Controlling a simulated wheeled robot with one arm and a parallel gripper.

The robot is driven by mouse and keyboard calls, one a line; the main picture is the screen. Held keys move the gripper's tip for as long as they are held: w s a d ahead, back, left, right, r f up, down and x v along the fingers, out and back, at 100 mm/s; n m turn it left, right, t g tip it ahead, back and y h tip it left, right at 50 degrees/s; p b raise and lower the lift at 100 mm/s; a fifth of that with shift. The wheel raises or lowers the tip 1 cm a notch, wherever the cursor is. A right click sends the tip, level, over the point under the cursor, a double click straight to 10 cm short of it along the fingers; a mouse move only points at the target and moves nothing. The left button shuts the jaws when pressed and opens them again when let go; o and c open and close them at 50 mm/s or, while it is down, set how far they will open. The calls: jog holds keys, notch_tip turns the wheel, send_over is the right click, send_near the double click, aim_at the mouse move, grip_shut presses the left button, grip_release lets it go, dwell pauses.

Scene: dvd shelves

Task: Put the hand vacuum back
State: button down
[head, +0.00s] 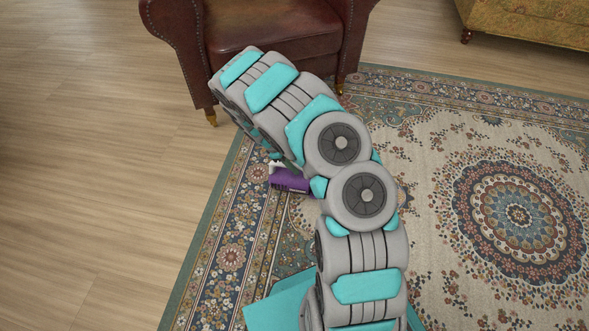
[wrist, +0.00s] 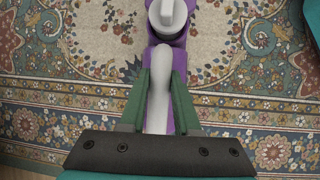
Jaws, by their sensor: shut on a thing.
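The hand vacuum is purple with white-grey parts. In the head view the purple hand vacuum (head: 290,181) shows just left of my arm, over the patterned rug, partly hidden by the arm. In the wrist view the hand vacuum (wrist: 166,14) runs up from between the fingers toward the top edge. My gripper (wrist: 160,78) has green fingers and is shut on the vacuum's pale handle, one finger on each side. In the head view the gripper is mostly hidden behind my arm. I cannot tell how high the vacuum is above the rug.
A patterned rug (head: 440,150) covers the floor at the centre and right. A brown leather armchair (head: 270,28) stands at the top, close to my arm. A yellow upholstered seat (head: 535,22) is at the top right. The wooden floor (head: 90,170) at left is clear.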

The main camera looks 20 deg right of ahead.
jog(key=shift+f, duration=1.25)
jog(key=c, duration=0.6)
grip_release()
jog(key=shift+f, duration=0.1)
